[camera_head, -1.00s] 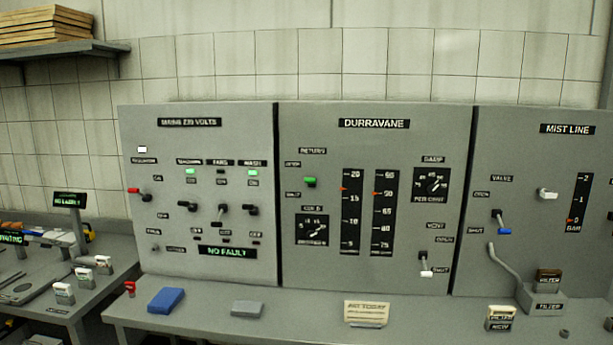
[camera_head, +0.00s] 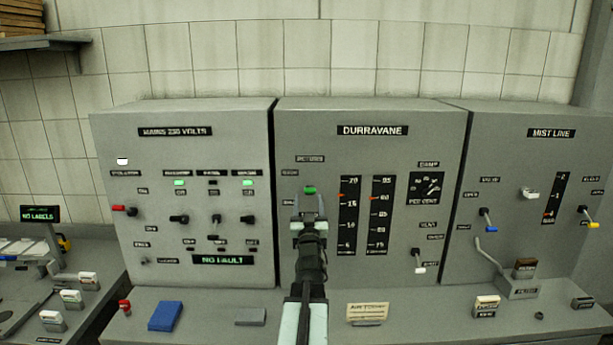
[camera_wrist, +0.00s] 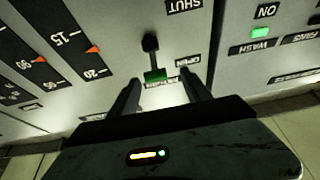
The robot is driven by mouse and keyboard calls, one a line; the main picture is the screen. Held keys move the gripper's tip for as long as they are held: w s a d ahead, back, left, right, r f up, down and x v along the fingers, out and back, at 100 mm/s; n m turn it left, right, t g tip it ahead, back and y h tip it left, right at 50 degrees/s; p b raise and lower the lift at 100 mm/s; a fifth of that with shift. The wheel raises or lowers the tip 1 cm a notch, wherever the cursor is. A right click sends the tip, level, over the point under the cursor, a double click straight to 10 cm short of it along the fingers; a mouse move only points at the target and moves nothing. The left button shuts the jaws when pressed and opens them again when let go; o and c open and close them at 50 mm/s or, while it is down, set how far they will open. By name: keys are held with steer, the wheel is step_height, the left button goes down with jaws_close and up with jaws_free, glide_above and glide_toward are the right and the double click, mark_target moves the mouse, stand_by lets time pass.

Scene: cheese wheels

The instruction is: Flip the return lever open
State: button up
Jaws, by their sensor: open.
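The return lever (camera_head: 309,189) is a dark lever with a green tip, below the RETURN label on the middle DURRAVANE panel. In the wrist view, which is turned nearly upside down, the lever (camera_wrist: 151,52) has its green end toward the RETURN label and away from the SHUT label. My gripper (camera_head: 309,208) is raised in front of the panel, just below the green tip in the head view. In the wrist view my gripper (camera_wrist: 159,79) is open, with one finger on either side of the green end. I cannot tell if either finger touches it.
Gauge strips (camera_head: 348,215) stand close to the right of my gripper. The MAINS panel (camera_head: 110,180) is to the left and the MIST LINE panel (camera_head: 515,150) to the right. A blue block (camera_head: 166,316) and a small sign (camera_head: 367,311) sit on the ledge below.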

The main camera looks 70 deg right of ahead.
mark_target(310, 176)
steer(key=shift+s+r, duration=0.25)
steer(key=p+x, duration=0.3)
steer(key=x, duration=0.5)
steer(key=shift+s+d, duration=0.1)
steer(key=shift+s, duration=0.05)
jaws_close()
steer(key=shift+r+g+p, duration=0.3)
steer(key=shift+r+p, duration=0.15)
steer(key=shift+p, duration=0.7)
steer(key=shift+d+r+y+p, duration=0.1)
steer(key=shift+y+p, duration=0.4)
steer(key=shift+p, duration=0.25)
steer(key=shift+d+g+y+p, duration=0.15)
steer(key=shift+g+y+p, duration=0.15)
steer(key=shift+p, duration=0.25)
steer(key=shift+f, duration=0.4)
jaws_free()
